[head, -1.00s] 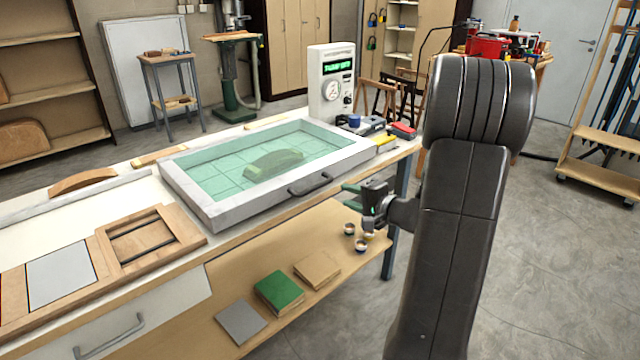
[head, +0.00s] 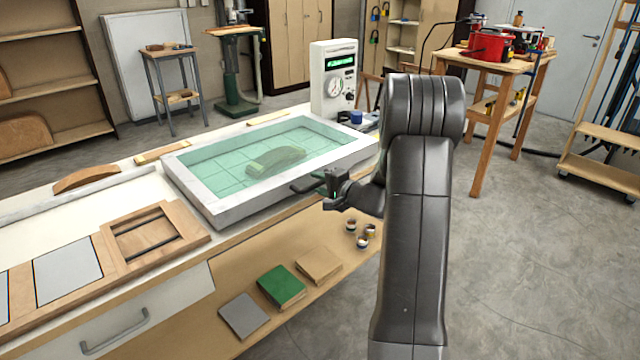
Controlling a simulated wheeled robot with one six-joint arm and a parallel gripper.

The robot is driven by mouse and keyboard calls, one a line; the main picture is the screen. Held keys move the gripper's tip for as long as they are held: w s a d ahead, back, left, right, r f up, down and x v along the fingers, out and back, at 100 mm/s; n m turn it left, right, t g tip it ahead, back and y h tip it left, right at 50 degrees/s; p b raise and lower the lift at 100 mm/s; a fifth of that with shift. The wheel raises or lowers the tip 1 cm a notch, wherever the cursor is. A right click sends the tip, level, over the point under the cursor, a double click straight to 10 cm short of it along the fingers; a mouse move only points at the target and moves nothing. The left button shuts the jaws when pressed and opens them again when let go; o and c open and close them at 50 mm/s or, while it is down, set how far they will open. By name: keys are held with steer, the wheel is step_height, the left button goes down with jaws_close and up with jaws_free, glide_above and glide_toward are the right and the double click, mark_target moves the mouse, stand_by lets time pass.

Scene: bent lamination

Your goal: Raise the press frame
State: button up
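The press frame (head: 212,207) is a pale rectangular frame with a clear green membrane. It lies flat on the bench, lowered over a curved piece (head: 275,163) that shows through the membrane. Its dark handle (head: 302,187) is on the front side, partly hidden by my gripper. My gripper (head: 326,189) is at the right end of the handle with its fingers apart, one higher and one lower. Whether the fingers touch the handle cannot be told.
A control box (head: 333,80) with a green display stands behind the frame. A wooden form (head: 150,238) and a curved wooden piece (head: 86,180) lie on the bench to the left. Small cups (head: 362,242), a green book (head: 281,287) and boards are on the lower shelf.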

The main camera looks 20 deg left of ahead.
jaws_close()
